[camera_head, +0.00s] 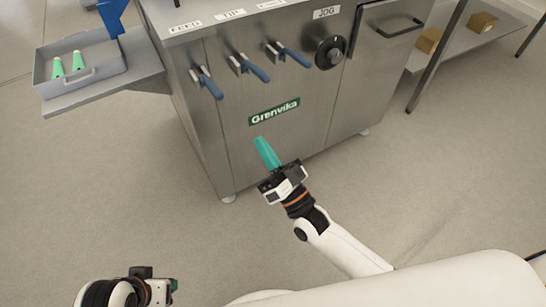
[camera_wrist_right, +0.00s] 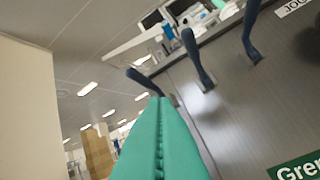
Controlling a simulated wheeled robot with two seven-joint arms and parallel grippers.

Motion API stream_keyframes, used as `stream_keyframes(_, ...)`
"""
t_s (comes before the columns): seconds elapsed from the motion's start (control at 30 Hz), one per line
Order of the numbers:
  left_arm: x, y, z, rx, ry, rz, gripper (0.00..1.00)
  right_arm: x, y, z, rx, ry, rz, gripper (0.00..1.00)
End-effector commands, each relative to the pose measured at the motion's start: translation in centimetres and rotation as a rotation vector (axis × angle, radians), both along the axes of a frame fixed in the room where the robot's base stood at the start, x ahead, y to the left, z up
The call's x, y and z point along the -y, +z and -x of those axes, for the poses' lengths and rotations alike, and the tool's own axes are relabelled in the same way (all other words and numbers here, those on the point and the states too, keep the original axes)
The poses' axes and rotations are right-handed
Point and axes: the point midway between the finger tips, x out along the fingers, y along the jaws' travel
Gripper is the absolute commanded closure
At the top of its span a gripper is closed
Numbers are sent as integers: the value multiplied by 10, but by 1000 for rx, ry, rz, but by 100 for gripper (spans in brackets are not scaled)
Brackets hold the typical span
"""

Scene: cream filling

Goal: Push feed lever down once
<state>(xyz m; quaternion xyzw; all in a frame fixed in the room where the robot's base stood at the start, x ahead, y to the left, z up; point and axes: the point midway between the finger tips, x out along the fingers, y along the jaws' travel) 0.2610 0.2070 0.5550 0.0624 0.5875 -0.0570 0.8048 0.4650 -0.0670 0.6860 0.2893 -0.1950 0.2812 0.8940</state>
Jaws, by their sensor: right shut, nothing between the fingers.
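The feed lever (camera_head: 210,86) is the leftmost of three blue-handled levers on the front of the steel machine, below the FEED label (camera_head: 185,29). Its handle slants downward in the head view. It also shows in the right wrist view (camera_wrist_right: 145,81), beyond the fingertips. My right gripper (camera_head: 266,153), with green fingers, is shut and empty. It is in front of the machine, lower than the feed lever and to its right, apart from it. My left gripper (camera_head: 168,286) is at the bottom left, far from the machine; its fingers are mostly hidden.
The TIP lever (camera_head: 252,69) and a third lever (camera_head: 291,55) are to the right, then a black JOG knob (camera_head: 329,53). The floor before the machine is clear.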

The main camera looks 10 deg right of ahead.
Motion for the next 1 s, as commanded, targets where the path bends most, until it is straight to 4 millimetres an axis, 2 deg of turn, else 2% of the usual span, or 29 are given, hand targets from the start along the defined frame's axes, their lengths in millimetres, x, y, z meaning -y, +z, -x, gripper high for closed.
stream_keyframes(0.1,0,1,0,1,0,0,43,7,-8,13,-2,0,1,100)
stream_keyframes(0.27,0,1,0,2,0,0,43,11,-13,22,0,-1,1,100)
stream_keyframes(0.87,0,1,-1,3,0,1,43,11,-13,22,-2,0,2,100)
stream_keyframes(1.0,0,1,-1,3,0,1,43,6,-19,20,-68,-4,62,100)
